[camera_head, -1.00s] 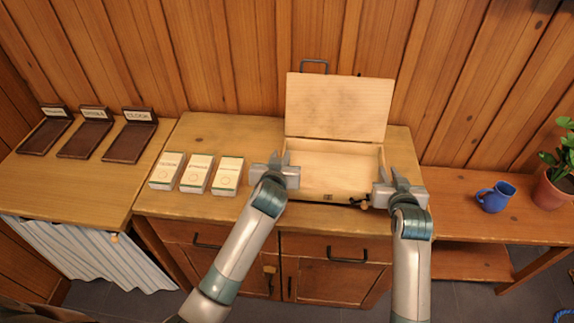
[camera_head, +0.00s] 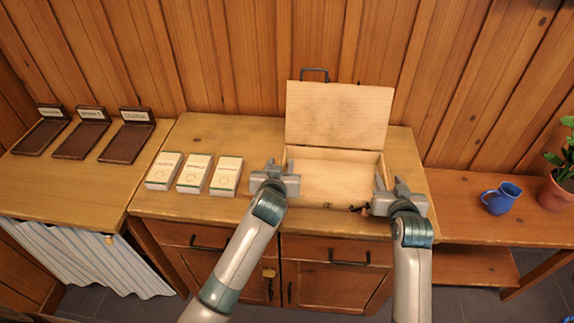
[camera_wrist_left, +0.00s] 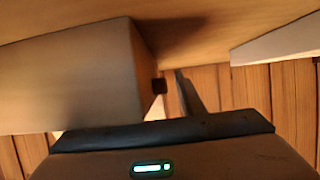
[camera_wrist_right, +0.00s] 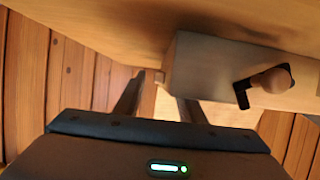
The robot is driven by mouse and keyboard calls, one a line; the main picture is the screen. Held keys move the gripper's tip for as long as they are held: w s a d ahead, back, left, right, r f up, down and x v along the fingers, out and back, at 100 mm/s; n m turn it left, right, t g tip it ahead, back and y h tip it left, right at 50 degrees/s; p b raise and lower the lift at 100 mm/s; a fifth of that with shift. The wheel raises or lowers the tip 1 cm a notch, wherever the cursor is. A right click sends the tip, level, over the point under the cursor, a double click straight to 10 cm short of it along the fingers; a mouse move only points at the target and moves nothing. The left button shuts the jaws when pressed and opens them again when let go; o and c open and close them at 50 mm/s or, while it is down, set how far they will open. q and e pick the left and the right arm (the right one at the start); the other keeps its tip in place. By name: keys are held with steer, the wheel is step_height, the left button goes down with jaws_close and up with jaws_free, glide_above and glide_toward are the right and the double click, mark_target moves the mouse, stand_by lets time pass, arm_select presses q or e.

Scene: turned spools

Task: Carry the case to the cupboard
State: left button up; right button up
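The case (camera_head: 337,117) is a pale wooden box standing on the cupboard top with its lid raised towards the wall. A dark handle (camera_head: 315,74) shows above the lid. My left gripper (camera_head: 279,168) is at the case's left side wall and my right gripper (camera_head: 390,186) at its right side wall. The case's corner also shows in the left wrist view (camera_wrist_left: 85,75). The front with a dark latch shows in the right wrist view (camera_wrist_right: 215,75). One finger of each gripper is partly or wholly hidden by the case.
The wooden cupboard (camera_head: 240,128) carries three white boxes (camera_head: 194,174) left of the case. Dark labelled trays (camera_head: 127,143) lie on the left counter. A blue mug (camera_head: 501,199) and potted plant (camera_head: 557,190) stand on the right bench. The plank wall is close behind.

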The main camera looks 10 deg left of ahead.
stand_by(0.3)
arm_select(q)
steer(key=v, duration=1.2)
steer(key=shift+s, duration=0.1)
arm_select(e)
steer(key=v, duration=1.2)
arm_select(q)
steer(key=shift+f, duration=0.1)
arm_select(e)
steer(key=shift+s+f, duration=0.15)
stand_by(0.5)
